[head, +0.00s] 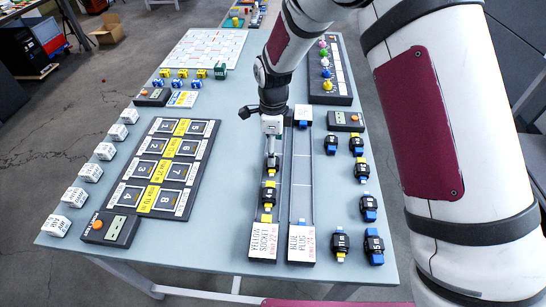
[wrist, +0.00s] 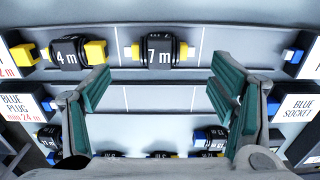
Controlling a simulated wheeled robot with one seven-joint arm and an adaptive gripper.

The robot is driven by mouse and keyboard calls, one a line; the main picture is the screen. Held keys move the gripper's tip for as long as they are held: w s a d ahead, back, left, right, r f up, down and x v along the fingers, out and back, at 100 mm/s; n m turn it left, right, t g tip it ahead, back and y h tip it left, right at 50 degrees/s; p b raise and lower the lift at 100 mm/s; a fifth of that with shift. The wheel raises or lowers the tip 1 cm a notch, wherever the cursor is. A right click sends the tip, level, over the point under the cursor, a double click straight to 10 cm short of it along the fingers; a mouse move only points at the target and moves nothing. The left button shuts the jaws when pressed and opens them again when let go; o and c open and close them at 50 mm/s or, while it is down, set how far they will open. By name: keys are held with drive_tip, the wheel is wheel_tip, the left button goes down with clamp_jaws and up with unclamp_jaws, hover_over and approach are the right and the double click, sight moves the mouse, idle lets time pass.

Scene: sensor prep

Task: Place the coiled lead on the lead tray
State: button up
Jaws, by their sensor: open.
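My gripper (head: 271,140) hangs above the two long lead trays at the table's middle. In the wrist view its teal-padded fingers (wrist: 160,88) are apart, with nothing between them. The yellow tray (head: 258,218) holds two black coiled leads with yellow ends, marked 4 m (wrist: 69,53) and 7 m (wrist: 159,51). The blue tray (head: 301,190) beside it shows a bare floor between its blue end connectors. Several loose coiled leads lie right of the trays, including ones with blue ends (head: 368,207) and one with a yellow lower end (head: 341,242).
A numbered black board (head: 140,170) lies left of the trays, with white labelled blocks (head: 75,197) along the left edge. A black rack with coloured knobs (head: 329,85) stands at the back right. Small meters (head: 110,229) sit around. Bare table lies between board and trays.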

wheel_tip(320, 180, up, 6)
idle(0.4)
drive_tip(key=s+d+r+n+t, duration=0.1)
drive_tip(key=s+d+r+n, duration=0.4)
drive_tip(key=r, duration=0.4)
drive_tip(key=s+d+r+n+t, duration=0.1)
drive_tip(key=s+d+r+n, duration=0.25)
drive_tip(key=d+r, duration=0.45)
drive_tip(key=s+d+r+n+t, duration=0.1)
drive_tip(key=s+d+n, duration=0.3)
drive_tip(key=s, duration=0.6)
drive_tip(key=s+d+r+n+t, duration=0.1)
drive_tip(key=s+d+r+n, duration=0.2)
drive_tip(key=s, duration=0.7)
drive_tip(key=d+n, duration=0.2)
drive_tip(key=n, duration=0.1)
drive_tip(key=shift+s+d+r, duration=0.15)
drive_tip(key=shift+s+r, duration=0.05)
drive_tip(key=shift+s, duration=0.1)
